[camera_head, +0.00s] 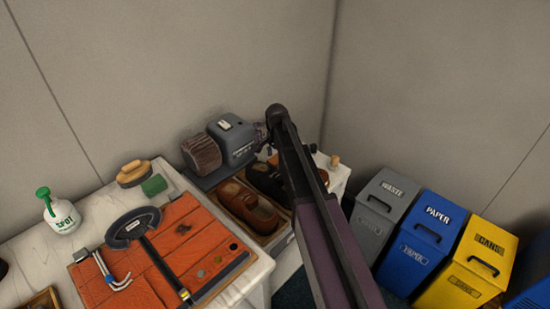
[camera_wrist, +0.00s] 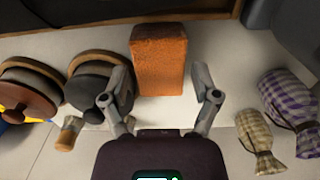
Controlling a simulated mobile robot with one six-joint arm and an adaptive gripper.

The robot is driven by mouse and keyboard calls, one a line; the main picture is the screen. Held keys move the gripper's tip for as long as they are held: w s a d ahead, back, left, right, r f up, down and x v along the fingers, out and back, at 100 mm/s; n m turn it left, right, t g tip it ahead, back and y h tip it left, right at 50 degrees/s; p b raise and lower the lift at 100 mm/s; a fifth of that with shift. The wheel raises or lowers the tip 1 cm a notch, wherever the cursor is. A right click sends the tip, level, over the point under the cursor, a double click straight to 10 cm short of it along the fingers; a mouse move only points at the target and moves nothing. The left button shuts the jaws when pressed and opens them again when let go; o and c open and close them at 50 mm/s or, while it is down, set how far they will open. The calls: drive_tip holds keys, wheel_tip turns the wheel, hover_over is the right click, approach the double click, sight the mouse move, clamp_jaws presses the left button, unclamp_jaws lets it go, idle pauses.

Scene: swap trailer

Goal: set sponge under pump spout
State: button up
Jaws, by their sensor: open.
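An orange, rough-surfaced block (camera_wrist: 160,55), which looks like the sponge, stands on a pale surface in the wrist view. My gripper (camera_wrist: 160,78) is open, with one finger on each side of the block's near part. Gaps show between the fingers and the block. In the head view my arm hides the gripper, and I cannot make out the orange block there. A white pump bottle (camera_head: 63,214) with a green pump head stands at the left of the workbench in the head view. A green block (camera_head: 154,185) lies beside a brush.
Round lidded pots (camera_wrist: 90,82) and a small cork-topped jar (camera_wrist: 69,133) are left of my gripper. Checked cloth bundles (camera_wrist: 289,105) are to its right. The bench holds an orange mat (camera_head: 130,270) with tools, a shoe tray (camera_head: 277,240) and a grey machine (camera_head: 232,140). Bins (camera_head: 428,240) stand at right.

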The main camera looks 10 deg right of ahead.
sight(277, 160)
wheel_tip(277, 160, up, 11)
drive_tip(key=p, duration=1.1)
drive_tip(key=shift+r, duration=0.2)
drive_tip(key=shift+s, duration=0.1)
idle(0.4)
drive_tip(key=s+d+n, duration=0.1)
drive_tip(key=s+n, duration=0.9)
drive_tip(key=s, duration=1.4)
drive_tip(key=shift+s+d+n, duration=0.15)
drive_tip(key=shift+s+n, duration=0.05)
drive_tip(key=shift+n, duration=0.2)
drive_tip(key=c, duration=0.3)
